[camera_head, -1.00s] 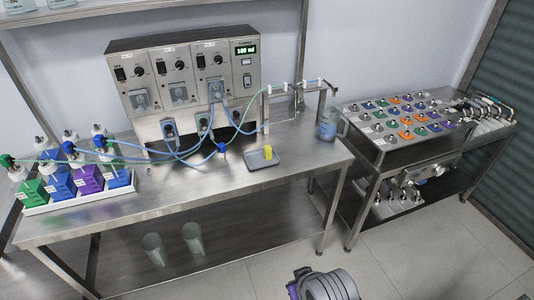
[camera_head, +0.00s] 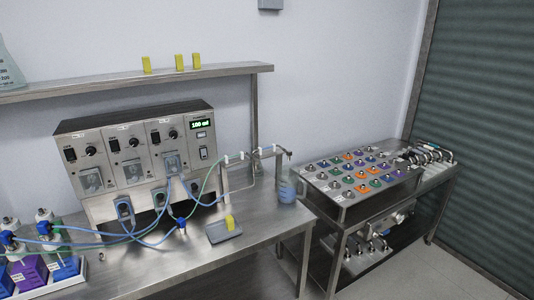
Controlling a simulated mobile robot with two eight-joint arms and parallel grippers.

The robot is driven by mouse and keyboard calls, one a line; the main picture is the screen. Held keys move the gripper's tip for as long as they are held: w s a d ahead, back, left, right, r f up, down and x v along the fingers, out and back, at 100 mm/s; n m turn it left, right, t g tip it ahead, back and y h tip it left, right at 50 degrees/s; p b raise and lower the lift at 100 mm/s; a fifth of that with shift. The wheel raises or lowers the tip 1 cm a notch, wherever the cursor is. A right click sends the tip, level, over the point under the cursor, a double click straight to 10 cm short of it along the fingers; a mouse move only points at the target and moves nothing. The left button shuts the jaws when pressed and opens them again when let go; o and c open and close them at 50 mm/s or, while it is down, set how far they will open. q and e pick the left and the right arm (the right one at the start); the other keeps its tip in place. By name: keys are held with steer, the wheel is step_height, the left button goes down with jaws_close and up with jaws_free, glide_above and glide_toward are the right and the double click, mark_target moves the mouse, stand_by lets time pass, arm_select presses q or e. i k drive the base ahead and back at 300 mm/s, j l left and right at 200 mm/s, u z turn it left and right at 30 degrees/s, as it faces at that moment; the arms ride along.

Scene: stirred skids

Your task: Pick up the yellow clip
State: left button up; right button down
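A small yellow piece (camera_head: 230,222), which may be the clip, stands in a shallow grey tray (camera_head: 217,236) on the steel bench. Several similar yellow pieces stand on the wall shelf, one at the left (camera_head: 147,64), one further right (camera_head: 180,62) and one at the right end (camera_head: 197,62). I cannot tell from their shape which is the clip. Neither of my grippers is in view.
A pump unit (camera_head: 140,150) with blue and green tubes stands behind the tray. Bottles (camera_head: 60,264) crowd the left, and a clear jug (camera_head: 288,190) stands at the bench's right end. A second table (camera_head: 335,215) carries a board of coloured knobs.

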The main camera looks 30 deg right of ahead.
mark_target(229, 219)
steer(key=i+z, duration=0.15)
steer(key=i, duration=1.2)
